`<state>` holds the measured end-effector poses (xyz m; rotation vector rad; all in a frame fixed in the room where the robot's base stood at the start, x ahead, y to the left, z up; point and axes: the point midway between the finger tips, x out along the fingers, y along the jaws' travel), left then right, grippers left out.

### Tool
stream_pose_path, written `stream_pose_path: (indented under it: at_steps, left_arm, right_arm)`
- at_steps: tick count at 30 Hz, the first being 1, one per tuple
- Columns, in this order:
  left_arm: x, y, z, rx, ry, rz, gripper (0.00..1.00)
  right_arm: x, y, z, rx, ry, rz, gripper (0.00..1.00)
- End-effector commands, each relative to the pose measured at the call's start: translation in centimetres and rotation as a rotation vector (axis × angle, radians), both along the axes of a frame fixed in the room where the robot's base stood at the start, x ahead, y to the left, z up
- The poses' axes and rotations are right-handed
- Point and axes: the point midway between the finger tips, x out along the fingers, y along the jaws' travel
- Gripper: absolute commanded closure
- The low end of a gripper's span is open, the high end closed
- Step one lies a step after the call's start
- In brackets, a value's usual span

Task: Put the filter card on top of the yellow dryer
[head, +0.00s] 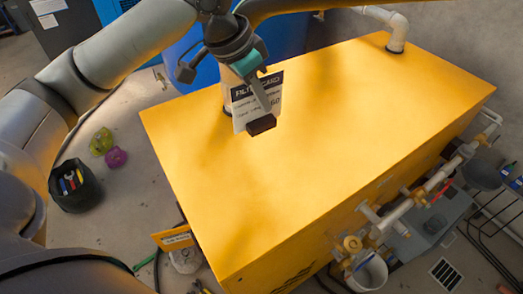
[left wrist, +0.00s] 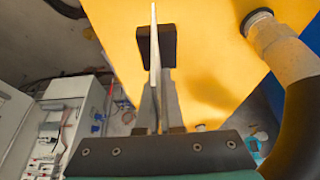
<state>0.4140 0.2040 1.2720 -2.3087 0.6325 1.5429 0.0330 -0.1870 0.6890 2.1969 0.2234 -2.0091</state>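The filter card (head: 241,106), white with a black header and printed text, is upright in my left gripper (head: 262,104) in the head view. The gripper is shut on it, and a finger covers part of its face. A small dark block (head: 262,125) shows at the card's lower edge. The card and gripper appear over the flat top of the yellow dryer (head: 330,150); whether the block touches the top cannot be told. In the left wrist view the card (left wrist: 154,45) is edge-on between the fingers (left wrist: 160,105), with yellow behind. My right gripper is out of view.
A white pipe (head: 396,35) rises from the dryer's far corner. Pipes and valves (head: 400,210) line its right side. A blue tank (head: 190,55) stands behind. A black tool bucket (head: 75,187) is on the floor at left. Most of the dryer top is clear.

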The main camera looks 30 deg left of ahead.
Motion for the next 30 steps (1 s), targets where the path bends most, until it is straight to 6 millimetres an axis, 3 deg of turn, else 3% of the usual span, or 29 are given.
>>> stream_pose_path:
  at_steps: [3, 12, 30]
  left_arm:
    - [-0.2, 0.1, -3.8, 0.003, 0.008, 0.001, 1.0]
    - [-0.1, 0.0, -11.0, 0.001, 0.004, 0.003, 1.0]
    - [-0.1, 0.0, -17.2, 0.0, 0.0, 0.001, 1.0]
  right_arm:
    - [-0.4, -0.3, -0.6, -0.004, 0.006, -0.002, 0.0]
    - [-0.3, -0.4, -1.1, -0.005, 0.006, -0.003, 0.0]
    - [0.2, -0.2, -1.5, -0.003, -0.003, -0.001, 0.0]
